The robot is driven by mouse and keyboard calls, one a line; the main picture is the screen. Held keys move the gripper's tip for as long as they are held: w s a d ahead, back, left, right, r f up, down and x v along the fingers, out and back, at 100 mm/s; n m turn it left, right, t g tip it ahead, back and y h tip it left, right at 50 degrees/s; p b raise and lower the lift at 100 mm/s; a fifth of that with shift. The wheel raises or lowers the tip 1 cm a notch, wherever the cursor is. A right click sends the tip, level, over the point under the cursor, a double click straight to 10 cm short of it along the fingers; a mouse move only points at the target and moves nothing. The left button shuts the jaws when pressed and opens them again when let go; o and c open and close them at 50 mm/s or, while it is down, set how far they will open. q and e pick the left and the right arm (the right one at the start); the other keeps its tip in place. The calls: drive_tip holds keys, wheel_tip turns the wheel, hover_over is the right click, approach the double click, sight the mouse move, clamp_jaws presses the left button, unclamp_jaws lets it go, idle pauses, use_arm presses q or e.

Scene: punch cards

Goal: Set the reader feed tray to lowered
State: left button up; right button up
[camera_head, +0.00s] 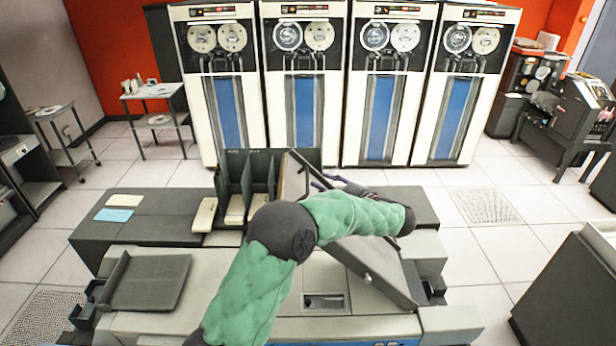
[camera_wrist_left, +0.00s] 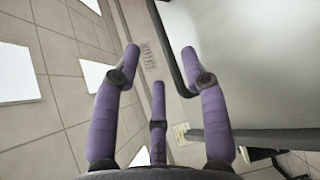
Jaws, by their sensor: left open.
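A large tilted panel with a light grey edge (camera_head: 372,276) stands raised at a slant on the right part of the card reader (camera_head: 235,325); it appears to be the feed tray. My green left arm crosses in front and hides part of it. My left gripper (camera_head: 326,181), with purple fingers, is behind the panel's upper part. In the left wrist view my left gripper (camera_wrist_left: 160,58) is open and empty, its fingers spread. A broad grey panel (camera_wrist_left: 255,65) with a dark rounded edge lies just beside the right finger. I cannot tell whether they touch. My right gripper is not in view.
A dark shallow tray (camera_head: 150,283) sits on the reader's left. Upright dark dividers (camera_head: 232,172) with card stacks (camera_head: 205,214) stand at the back. A blue card (camera_head: 114,215) lies on the dark top. Tape cabinets (camera_head: 215,95) line the back; tiled floor is clear between.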

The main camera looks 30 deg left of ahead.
sight(307, 178)
use_arm(q)
drive_tip(key=x, duration=0.6)
drive_tip(key=shift+f, duration=0.1)
drive_tip(key=shift+a+p, duration=0.15)
drive_tip(key=shift+p, duration=0.2)
drive_tip(key=shift+w+a+f, duration=0.1)
drive_tip(key=shift+w+a, duration=0.05)
drive_tip(key=shift+a, duration=0.35)
drive_tip(key=shift+d, duration=0.15)
drive_tip(key=c, duration=0.3)
clamp_jaws()
